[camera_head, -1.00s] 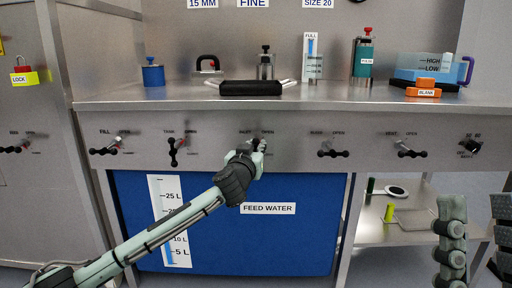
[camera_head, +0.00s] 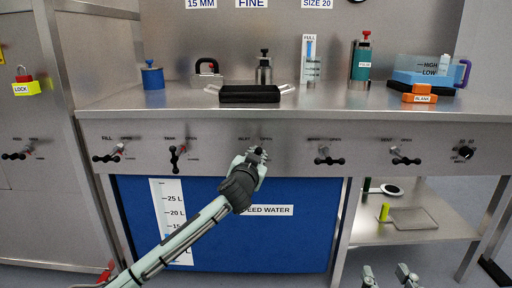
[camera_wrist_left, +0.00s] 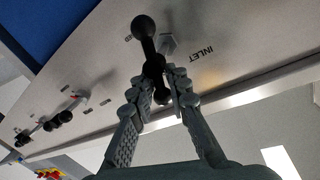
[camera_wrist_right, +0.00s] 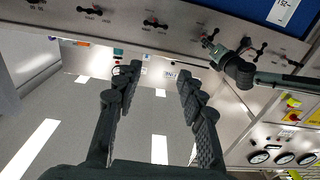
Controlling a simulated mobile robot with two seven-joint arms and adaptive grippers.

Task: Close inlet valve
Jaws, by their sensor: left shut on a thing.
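The inlet valve (camera_head: 263,152) is on the steel front panel below the counter, under an INLET / OPEN label. In the left wrist view its black bar handle with round knobs (camera_wrist_left: 144,28) shows beside the INLET lettering. My left gripper (camera_head: 254,160) is at this valve, and in the left wrist view its fingers (camera_wrist_left: 167,88) are closed around the handle's lower part. The fingers partly hide the handle in the head view. My right gripper (camera_wrist_right: 155,75) is open and empty, away from the panel; its fingertips show at the head view's bottom edge (camera_head: 387,275).
Similar valve handles flank it: trim (camera_head: 177,157) to the left and another (camera_head: 328,157) to the right. A blue feed water tank (camera_head: 285,245) is below. The counter (camera_head: 210,101) above holds a black tray (camera_head: 250,94) and several fittings. A low shelf (camera_head: 450,228) stands right.

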